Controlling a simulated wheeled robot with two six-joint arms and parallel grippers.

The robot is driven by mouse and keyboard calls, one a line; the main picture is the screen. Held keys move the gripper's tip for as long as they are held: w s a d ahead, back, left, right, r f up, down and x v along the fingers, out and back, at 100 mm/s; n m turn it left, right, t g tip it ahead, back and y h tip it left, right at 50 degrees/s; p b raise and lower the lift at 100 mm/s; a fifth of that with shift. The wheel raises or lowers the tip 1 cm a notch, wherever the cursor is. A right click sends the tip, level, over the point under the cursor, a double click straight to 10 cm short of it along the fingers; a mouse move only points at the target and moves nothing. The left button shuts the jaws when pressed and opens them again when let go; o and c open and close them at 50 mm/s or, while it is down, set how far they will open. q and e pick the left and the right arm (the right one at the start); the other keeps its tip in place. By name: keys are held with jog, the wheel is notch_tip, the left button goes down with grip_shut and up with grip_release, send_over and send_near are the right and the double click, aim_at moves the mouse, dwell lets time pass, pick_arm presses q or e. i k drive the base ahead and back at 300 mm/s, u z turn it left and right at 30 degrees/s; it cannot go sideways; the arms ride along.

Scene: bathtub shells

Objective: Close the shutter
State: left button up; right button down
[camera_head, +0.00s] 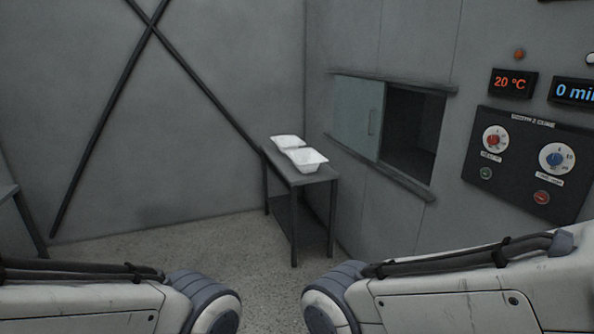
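The shutter (358,117) is a grey-green sliding panel with a small vertical handle (371,122) near its right edge. It sits in a wall frame with an upper and a lower rail, and covers the left part of the opening. The right part of the opening (411,130) is uncovered and dark inside. Parts of both my arms show low in the picture, at left and right, well apart from the shutter. Neither gripper is visible.
A small dark table (299,182) with two white shells (305,160) stands left of the opening, near the corner. A control panel (524,163) with two knobs, and displays (513,83) above it, are on the wall at right. Bare floor lies in front.

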aim_at(359, 101)
jog(key=z, duration=0.2)
jog(key=i, duration=2.1)
jog(key=z, duration=0.35)
jog(key=i, duration=2.35)
jog(key=z, duration=0.1)
